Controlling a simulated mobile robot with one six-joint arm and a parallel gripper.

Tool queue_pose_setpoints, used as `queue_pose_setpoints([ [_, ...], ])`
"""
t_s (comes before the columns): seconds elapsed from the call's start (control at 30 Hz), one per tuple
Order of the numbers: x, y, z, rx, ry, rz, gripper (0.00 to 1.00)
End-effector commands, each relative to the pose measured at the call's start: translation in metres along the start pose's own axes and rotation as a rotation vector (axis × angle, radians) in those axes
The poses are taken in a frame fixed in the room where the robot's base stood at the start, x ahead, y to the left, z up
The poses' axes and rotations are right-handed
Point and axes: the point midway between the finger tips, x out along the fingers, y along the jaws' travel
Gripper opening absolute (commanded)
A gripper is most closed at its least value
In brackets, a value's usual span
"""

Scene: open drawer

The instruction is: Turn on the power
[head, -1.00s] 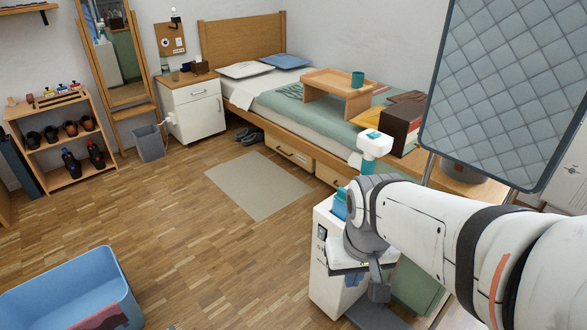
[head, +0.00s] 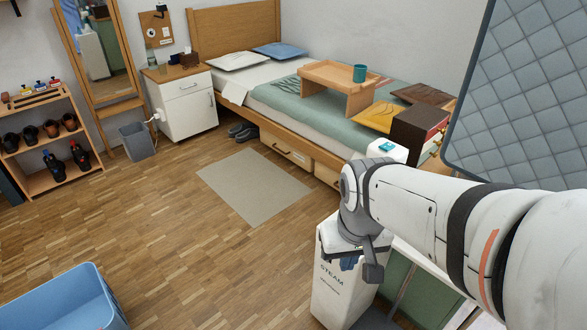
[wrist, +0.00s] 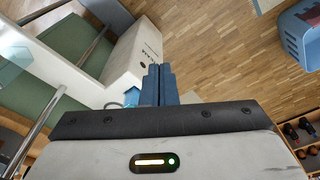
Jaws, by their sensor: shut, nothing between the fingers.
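A white and teal steamer head (head: 387,149) shows above my arm. My gripper (head: 348,263) is pointed down against or just above the steamer's upper part; I cannot tell if it touches. In the wrist view its blue fingers (wrist: 158,85) are shut and empty, beside the white casing. A teal part (wrist: 132,95) shows just left of them. No power switch is clearly visible now.
A green panel with metal rails (wrist: 65,40) is close beside the steamer. A quilted board (head: 525,100) stands at the right. A blue tub (head: 60,300) is at the lower left. The bed (head: 262,118) is behind. The wooden floor left of the steamer is clear.

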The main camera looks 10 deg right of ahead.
Motion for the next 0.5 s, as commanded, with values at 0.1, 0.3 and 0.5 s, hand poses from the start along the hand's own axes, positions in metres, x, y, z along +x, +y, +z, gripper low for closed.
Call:
queue_pose_setpoints([
  [0.1,0.004,0.004,-0.01,-0.016,-0.013,0.034,0.0],
  [0.3,0.031,0.017,-0.054,-0.096,-0.036,0.175,0.0],
  [0.5,0.079,0.01,-0.106,-0.26,-0.028,0.29,0.0],
])
